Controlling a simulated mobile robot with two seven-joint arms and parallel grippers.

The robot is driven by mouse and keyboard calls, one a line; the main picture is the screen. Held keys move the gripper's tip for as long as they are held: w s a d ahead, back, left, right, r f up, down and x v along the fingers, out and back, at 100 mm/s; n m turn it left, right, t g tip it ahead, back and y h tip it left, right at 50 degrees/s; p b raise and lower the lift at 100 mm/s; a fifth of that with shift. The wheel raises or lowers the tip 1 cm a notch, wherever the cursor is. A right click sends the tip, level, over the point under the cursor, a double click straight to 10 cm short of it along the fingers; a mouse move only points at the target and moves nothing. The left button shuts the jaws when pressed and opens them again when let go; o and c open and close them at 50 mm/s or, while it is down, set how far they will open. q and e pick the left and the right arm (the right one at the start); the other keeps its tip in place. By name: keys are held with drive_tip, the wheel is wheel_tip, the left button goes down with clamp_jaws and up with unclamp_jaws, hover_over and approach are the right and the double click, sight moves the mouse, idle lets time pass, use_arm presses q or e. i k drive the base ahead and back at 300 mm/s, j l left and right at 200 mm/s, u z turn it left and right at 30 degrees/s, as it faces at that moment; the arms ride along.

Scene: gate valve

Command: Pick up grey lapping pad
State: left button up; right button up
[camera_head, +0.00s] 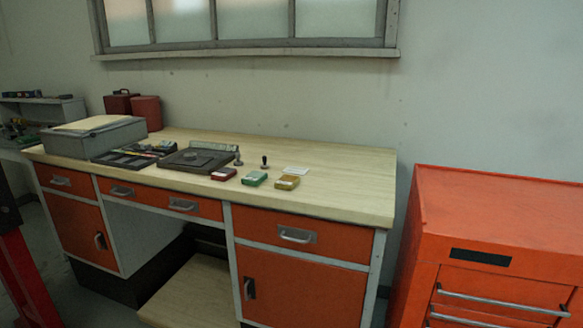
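No grey lapping pad can be made out for certain at this distance. A dark grey square plate (190,161) lies on the wooden-topped workbench (340,168), with a low grey piece (200,157) on its middle that may be the pad. To its right lie a small red block (223,174), a green block (254,179) and a yellow block (287,183), each with a pale top. A flat whitish piece (296,170) lies behind the yellow one. Neither of my grippers is in view.
Two small dark upright pieces (264,162) stand near the blocks. A dark tray of tools (135,154), a grey box (95,137) and red containers (147,112) fill the bench's left. Its right end is clear. An orange cabinet (500,225) stands at right.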

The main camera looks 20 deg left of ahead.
sight(238, 163)
drive_tip(key=i+j, duration=1.6)
drive_tip(key=j, duration=0.15)
